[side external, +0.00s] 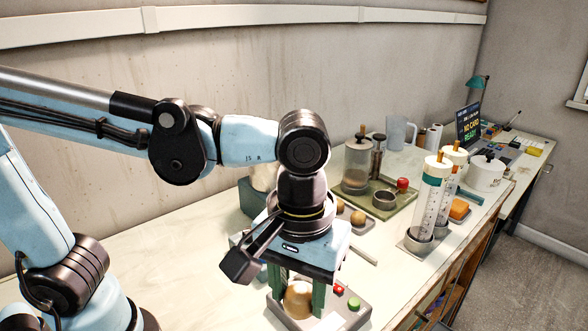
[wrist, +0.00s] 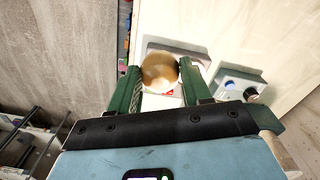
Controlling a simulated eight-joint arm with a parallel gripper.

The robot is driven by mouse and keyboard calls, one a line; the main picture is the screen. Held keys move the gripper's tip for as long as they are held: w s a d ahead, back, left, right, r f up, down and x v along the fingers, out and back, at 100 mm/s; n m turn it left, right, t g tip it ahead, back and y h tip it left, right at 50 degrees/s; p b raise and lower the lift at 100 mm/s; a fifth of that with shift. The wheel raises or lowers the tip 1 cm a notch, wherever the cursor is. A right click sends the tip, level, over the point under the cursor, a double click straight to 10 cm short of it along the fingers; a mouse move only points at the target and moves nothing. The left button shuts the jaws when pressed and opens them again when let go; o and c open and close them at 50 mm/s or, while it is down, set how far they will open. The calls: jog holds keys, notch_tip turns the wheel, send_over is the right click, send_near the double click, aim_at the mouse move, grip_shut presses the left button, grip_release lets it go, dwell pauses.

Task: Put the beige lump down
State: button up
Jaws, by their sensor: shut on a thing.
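The beige lump (side external: 298,301) is round and tan. It sits between the green fingers of my gripper (side external: 297,288), which points down and is shut on it. In the wrist view the lump (wrist: 159,72) shows between the two fingertips (wrist: 159,66), with a finger on each side. Behind it is a grey box (side external: 352,312) with a red and a green button; this pale box (wrist: 192,56) also shows in the wrist view. I cannot tell whether the lump touches the box or hangs just above it.
Smaller tan lumps (side external: 357,218) lie behind my gripper. A green tray (side external: 402,208) holds a jar, a metal cup and a red ball. Tall graduated cylinders (side external: 428,205) stand to the right, near an orange block (side external: 460,208). Bare bench (side external: 165,262) lies to the left.

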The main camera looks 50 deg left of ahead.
jog(key=w+d+f, duration=0.2)
jog(key=w+d, duration=0.1)
jog(key=w, duration=0.3)
jog(key=w+d+f, duration=0.2)
jog(key=w+d, duration=0.1)
jog(key=w, duration=0.3)
jog(key=w+a+f, duration=0.2)
jog(key=w, duration=0.1)
jog(key=w+a+f, duration=0.2)
jog(key=w, duration=0.1)
jog(key=w+a+f, duration=0.2)
jog(key=w, duration=0.1)
jog(key=shift+w+a+f, duration=0.3)
jog(key=shift+w, duration=0.05)
jog(key=shift+f, duration=2.05)
jog(key=shift+f, duration=0.1)
jog(key=o, duration=1.2)
